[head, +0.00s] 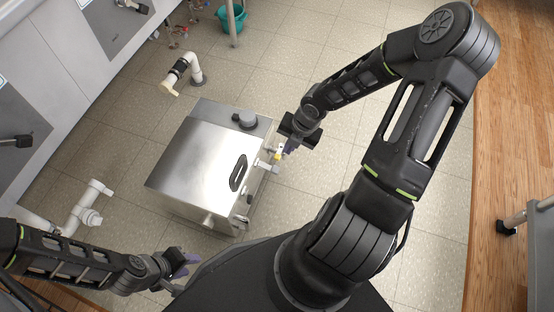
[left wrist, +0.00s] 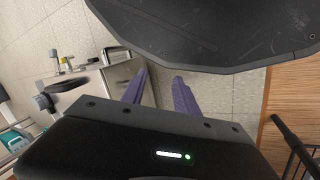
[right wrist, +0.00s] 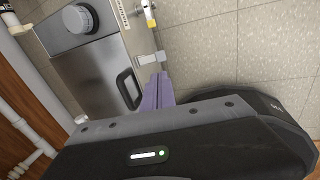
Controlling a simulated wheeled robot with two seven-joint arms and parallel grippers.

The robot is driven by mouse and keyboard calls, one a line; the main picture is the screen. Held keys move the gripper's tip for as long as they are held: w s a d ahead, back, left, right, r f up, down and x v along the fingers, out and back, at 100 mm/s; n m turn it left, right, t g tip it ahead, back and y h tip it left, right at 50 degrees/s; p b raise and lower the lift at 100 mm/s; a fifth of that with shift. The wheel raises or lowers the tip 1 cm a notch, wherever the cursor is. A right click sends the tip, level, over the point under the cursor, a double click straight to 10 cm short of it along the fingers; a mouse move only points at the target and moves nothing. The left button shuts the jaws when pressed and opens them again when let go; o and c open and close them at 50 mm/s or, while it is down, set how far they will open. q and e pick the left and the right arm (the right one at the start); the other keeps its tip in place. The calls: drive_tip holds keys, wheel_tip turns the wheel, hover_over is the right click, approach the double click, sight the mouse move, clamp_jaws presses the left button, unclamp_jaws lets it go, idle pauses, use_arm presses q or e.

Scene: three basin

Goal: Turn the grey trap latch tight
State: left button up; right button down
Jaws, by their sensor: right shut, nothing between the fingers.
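A steel trap box (head: 200,160) stands on the tiled floor, with a black handle on its lid. A light grey latch (head: 266,166) sticks out from its right side; it also shows in the right wrist view (right wrist: 151,58). A small yellow-tipped part (head: 279,155) is beside it, also in the right wrist view (right wrist: 149,18). My right gripper (head: 290,147) is shut and empty beside the latch; its purple fingertips (right wrist: 160,82) are close to the latch, and I cannot tell whether they touch. My left gripper (head: 184,262) is open and empty, near the front of the box.
A dark grey round cap (head: 245,119) is on the box's back end. White pipes stand at the back (head: 183,72) and left (head: 88,205). A teal bucket (head: 232,18) is farther back. The tiled floor right of the box is clear.

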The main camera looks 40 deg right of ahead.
sight(275, 168)
drive_tip(key=shift+f, duration=0.1)
idle(0.3)
